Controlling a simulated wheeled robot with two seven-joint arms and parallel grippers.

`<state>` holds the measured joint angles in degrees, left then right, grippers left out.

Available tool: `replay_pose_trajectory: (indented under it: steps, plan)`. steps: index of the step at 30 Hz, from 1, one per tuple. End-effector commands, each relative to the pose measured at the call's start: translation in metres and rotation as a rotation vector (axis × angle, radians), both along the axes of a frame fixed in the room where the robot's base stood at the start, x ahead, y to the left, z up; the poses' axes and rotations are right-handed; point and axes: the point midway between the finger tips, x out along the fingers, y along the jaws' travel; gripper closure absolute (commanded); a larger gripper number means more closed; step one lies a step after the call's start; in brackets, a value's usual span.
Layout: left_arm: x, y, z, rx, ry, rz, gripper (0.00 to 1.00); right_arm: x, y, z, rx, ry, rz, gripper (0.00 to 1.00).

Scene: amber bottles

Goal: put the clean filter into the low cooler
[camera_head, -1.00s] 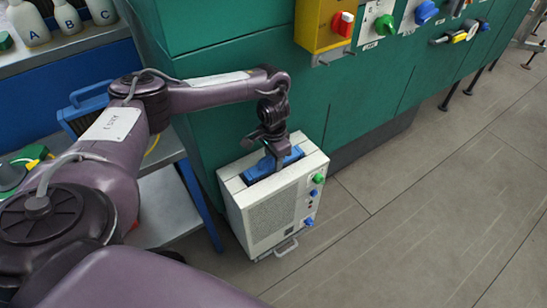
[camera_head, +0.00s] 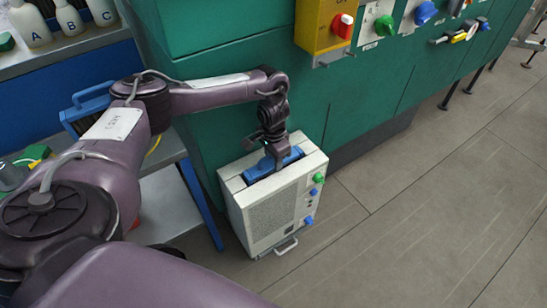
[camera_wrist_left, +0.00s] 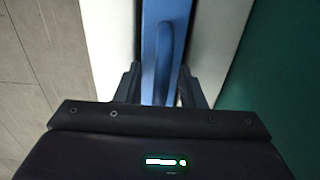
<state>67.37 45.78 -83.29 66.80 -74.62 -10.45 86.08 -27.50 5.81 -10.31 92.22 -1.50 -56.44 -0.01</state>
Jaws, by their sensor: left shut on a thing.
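The low cooler (camera_head: 266,214) is a white box on the floor against the green cabinets, with a grille, green and blue knobs and a front handle. A blue filter (camera_head: 262,171) sits in the slot in its top, its upper edge and handle showing; the rest is hidden inside. My left gripper (camera_head: 275,163) points down over the slot, shut on the blue filter's handle. In the left wrist view the blue handle (camera_wrist_left: 163,50) runs between the two dark fingers (camera_wrist_left: 158,85), with white cooler top on both sides. My right gripper is not in view.
Another blue framed part with a handle (camera_head: 86,108) stands at the left beside the bench. A shelf with white bottles (camera_head: 68,17) is at upper left. Green cabinets (camera_head: 240,60) with knobs rise behind the cooler. The grey floor (camera_head: 420,220) on the right is clear.

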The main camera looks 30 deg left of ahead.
Motion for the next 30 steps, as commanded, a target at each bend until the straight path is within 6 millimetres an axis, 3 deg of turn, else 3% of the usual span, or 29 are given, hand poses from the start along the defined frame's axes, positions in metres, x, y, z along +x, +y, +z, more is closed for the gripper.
replay_pose_trajectory:
  steps: [13,14,19,30]
  plan:
    - [-0.0006,0.0001,-0.0036,0.001,0.002,0.001,1.00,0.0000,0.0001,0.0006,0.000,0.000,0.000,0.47]
    - [-0.0005,0.0002,-0.0037,0.001,0.002,0.000,0.62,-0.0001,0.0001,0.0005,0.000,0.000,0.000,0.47]
    - [-0.0014,-0.0010,-0.0046,-0.001,0.004,-0.002,0.39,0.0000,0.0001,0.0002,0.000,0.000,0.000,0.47]
    - [-0.0041,-0.0044,-0.0073,-0.005,0.012,-0.009,0.39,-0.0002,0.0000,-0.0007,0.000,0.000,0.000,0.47]
